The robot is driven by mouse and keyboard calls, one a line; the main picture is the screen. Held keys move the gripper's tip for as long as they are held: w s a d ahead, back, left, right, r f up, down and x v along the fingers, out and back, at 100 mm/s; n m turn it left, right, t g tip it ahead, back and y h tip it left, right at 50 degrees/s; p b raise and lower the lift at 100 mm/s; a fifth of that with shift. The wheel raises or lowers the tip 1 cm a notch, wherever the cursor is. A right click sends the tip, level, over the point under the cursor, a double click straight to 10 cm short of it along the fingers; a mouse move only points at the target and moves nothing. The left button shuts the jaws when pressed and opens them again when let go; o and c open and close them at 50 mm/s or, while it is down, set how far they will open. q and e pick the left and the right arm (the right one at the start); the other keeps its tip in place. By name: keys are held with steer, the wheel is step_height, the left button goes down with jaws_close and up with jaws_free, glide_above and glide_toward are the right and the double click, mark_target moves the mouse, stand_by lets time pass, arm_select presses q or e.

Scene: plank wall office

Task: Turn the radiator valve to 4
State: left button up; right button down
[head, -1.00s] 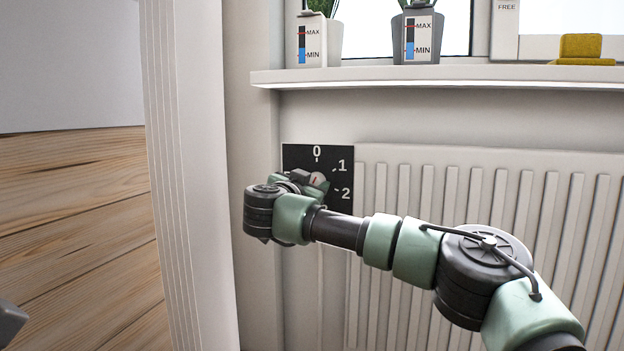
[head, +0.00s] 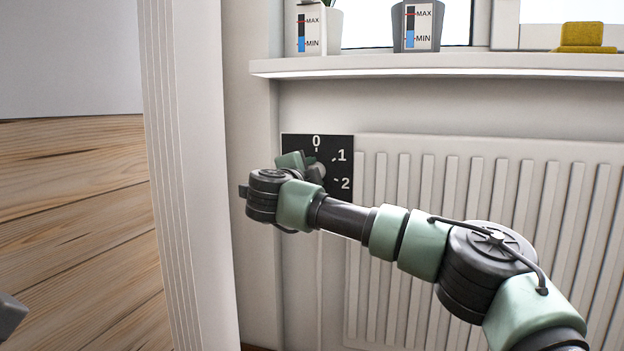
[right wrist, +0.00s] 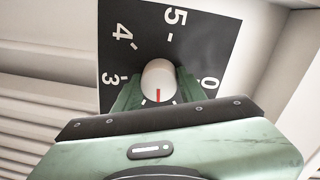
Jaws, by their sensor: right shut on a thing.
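The radiator valve is a white knob (right wrist: 158,80) with a red mark, in front of a black dial plate (head: 333,148). The plate also shows in the right wrist view (right wrist: 200,45), with 5, 4, 3 and 0 readable. My right gripper (right wrist: 158,92) is shut on the knob, its green fingers on either side. The red mark points down in that view, towards the part of the scale between 0 and 3 that my gripper hides. In the head view my right wrist covers the dial's lower left. A grey piece at the lower left edge may be my left gripper (head: 10,315).
A ribbed white radiator (head: 560,215) stands right of the dial, behind my right arm. Above it a windowsill (head: 440,67) holds pots with MAX/MIN gauges and a yellow object (head: 585,38). A white wall edge (head: 180,190) stands close on the left.

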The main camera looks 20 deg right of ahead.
steer(key=m+b, duration=0.1)
steer(key=m, duration=0.1)
steer(key=shift+f+m, duration=0.2)
steer(key=shift+m, duration=0.2)
steer(key=m, duration=0.2)
steer(key=shift+m, duration=0.3)
steer(key=m, duration=0.3)
steer(key=shift+b, duration=0.3)
steer(key=m, duration=0.3)
steer(key=shift+m, duration=0.4)
steer(key=m, duration=0.3)
steer(key=shift+m, duration=0.3)
steer(key=m, duration=0.3)
steer(key=shift+m+t, duration=0.3)
steer(key=m, duration=0.3)
steer(key=shift+m, duration=0.3)
steer(key=shift+f+m, duration=0.1)
steer(key=shift+m, duration=1.8)
